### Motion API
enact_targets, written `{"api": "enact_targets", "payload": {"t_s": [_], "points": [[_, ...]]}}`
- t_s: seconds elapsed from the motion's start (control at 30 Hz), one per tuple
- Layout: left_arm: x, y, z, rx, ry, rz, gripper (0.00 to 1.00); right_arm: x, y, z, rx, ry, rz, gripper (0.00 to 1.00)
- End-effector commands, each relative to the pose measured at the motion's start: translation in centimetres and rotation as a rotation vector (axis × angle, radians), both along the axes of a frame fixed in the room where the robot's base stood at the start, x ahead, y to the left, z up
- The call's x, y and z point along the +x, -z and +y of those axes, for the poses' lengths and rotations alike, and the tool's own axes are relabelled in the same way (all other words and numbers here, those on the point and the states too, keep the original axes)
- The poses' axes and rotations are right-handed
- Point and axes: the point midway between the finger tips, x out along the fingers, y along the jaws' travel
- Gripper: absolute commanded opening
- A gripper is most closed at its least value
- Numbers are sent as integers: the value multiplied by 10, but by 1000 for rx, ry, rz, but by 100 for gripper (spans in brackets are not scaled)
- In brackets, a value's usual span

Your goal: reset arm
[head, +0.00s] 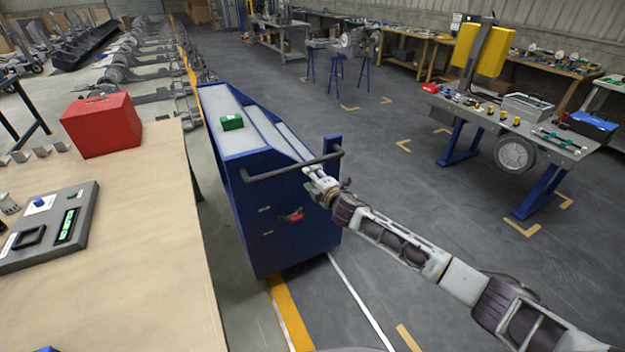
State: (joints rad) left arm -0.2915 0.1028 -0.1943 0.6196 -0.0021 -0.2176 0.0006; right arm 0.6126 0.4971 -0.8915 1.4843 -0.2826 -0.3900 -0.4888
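My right arm comes in from the lower right and reaches to the blue cart (290,225). My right gripper (312,172) is at the dark handle bar (270,173) on the cart's near end. Its fingertips overlap the bar in the picture; they are too small to tell whether they are closed around it or only beside it. My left arm and gripper are not in view.
A green box (232,122) lies on the cart's top. A wooden table (150,235) at left holds a red box (101,124) and a grey control panel (50,228). A workbench (510,125) with tools stands at right. Grey floor between is clear.

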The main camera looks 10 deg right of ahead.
Motion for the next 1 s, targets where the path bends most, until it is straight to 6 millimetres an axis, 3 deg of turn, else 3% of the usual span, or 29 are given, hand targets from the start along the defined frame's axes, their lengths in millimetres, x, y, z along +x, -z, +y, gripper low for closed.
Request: {"api": "enact_targets", "payload": {"t_s": [0.67, 1.0], "points": [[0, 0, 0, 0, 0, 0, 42, -2, -1, 0, 8, 1, 3, 44], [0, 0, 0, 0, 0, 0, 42, -4, -3, 4, 138, 5, 43, 44]]}}
